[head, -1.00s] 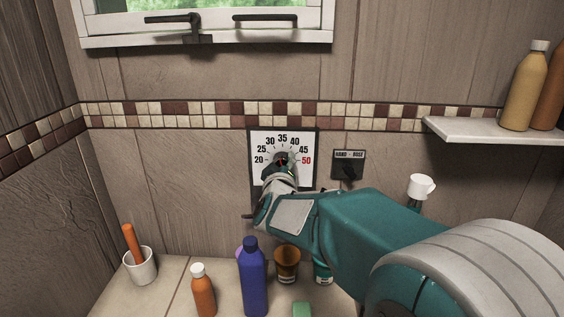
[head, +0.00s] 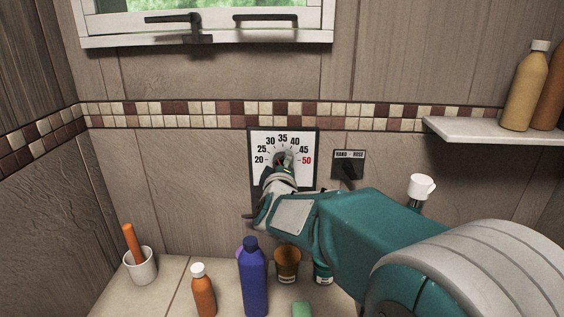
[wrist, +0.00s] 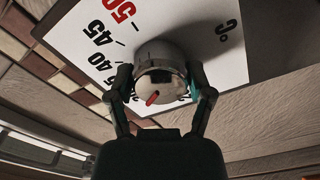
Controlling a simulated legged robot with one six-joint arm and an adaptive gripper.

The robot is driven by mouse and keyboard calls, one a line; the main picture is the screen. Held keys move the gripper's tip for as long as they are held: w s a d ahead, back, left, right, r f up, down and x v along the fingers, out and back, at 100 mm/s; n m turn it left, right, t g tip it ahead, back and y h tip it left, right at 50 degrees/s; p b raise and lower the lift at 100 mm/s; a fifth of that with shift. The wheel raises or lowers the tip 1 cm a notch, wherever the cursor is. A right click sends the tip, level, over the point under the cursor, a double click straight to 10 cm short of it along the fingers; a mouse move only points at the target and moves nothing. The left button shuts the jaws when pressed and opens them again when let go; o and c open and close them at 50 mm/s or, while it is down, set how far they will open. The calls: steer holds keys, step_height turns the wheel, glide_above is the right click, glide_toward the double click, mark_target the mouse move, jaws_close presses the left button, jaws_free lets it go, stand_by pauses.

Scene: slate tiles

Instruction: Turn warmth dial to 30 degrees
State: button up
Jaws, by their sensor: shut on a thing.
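The warmth dial is a white plate (head: 262,138) on the wall, marked 20 to 45 in black and 50 in red. Its round grey knob (wrist: 160,62) shows in the wrist view with a red pointer mark (wrist: 153,98) on its near side. My gripper (head: 281,163) reaches the dial, and its two fingers sit on opposite sides of the knob in the wrist view (wrist: 161,84), shut on it. In the head view the gripper covers much of the knob. I cannot read exactly which number the pointer faces.
A black hand/hose selector (head: 349,165) is on the wall right of the dial. Below stand a blue bottle (head: 252,280), an orange bottle (head: 203,293), a brown jar (head: 287,263) and a white cup (head: 141,266). A shelf (head: 490,129) holds bottles at right.

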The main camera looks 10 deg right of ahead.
steer(key=shift+r, duration=0.3)
steer(key=o, duration=1.1)
steer(key=shift+a, duration=0.1)
steer(key=shift+f, duration=0.15)
steer(key=shift+s, duration=0.1)
steer(key=v, duration=1.2)
steer(key=shift+a, duration=0.1)
